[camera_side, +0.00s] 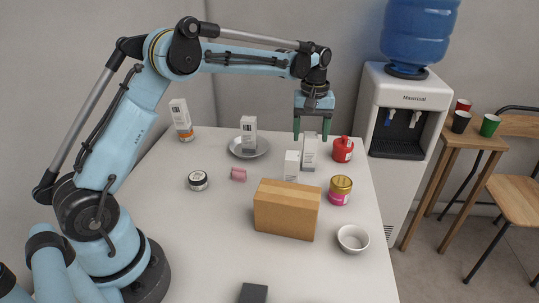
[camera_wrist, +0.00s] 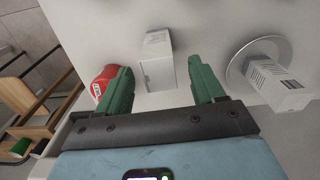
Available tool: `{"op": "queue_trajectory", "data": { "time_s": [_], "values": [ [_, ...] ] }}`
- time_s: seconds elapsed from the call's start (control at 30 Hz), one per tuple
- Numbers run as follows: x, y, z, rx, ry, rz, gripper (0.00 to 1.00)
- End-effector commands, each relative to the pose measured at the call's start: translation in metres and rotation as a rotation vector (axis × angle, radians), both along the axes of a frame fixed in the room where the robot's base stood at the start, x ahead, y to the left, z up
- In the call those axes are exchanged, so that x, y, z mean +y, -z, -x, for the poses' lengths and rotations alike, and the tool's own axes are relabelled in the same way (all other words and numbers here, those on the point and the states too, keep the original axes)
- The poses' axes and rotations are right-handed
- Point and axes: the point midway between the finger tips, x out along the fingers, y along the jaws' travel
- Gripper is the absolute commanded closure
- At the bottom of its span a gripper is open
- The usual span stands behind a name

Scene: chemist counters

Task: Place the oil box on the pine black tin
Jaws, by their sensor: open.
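My gripper (camera_side: 312,136) is open and points down above the back right part of the counter. A tall white box with grey print (camera_side: 309,152) stands just below its fingers. In the wrist view a white box (camera_wrist: 157,62) lies in line with the gap between the green fingers (camera_wrist: 160,80); nothing is gripped. Other white boxes are a small one (camera_side: 291,166), one on a plate (camera_side: 249,133), and one with an orange base (camera_side: 182,120). Labels are too small to tell which is the oil box. A low black tin with a pale lid (camera_side: 198,181) sits at left centre.
A red jar (camera_side: 343,149) stands close right of my gripper. A metal plate (camera_side: 236,150), pink cylinder (camera_side: 238,174), gold-lidded pink jar (camera_side: 340,190), wooden block (camera_side: 287,210), white bowl (camera_side: 353,239) and dark block (camera_side: 253,293) are also on the counter.

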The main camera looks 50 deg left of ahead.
Motion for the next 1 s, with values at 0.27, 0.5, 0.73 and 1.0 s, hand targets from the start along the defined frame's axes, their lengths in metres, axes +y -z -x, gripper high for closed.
{"op": "queue_trajectory", "data": {
  "time_s": [0.27, 0.5, 0.73, 1.0],
  "values": [
    [-0.001, 0.025, 0.0, 0.0, 0.001, 0.0, 0.32],
    [-0.001, 0.054, -0.001, 0.0, 0.001, 0.0, 0.32],
    [-0.001, 0.057, 0.0, 0.0, 0.001, 0.0, 0.32],
    [-0.001, 0.057, 0.0, 0.0, 0.001, 0.0, 0.64]
  ]
}}
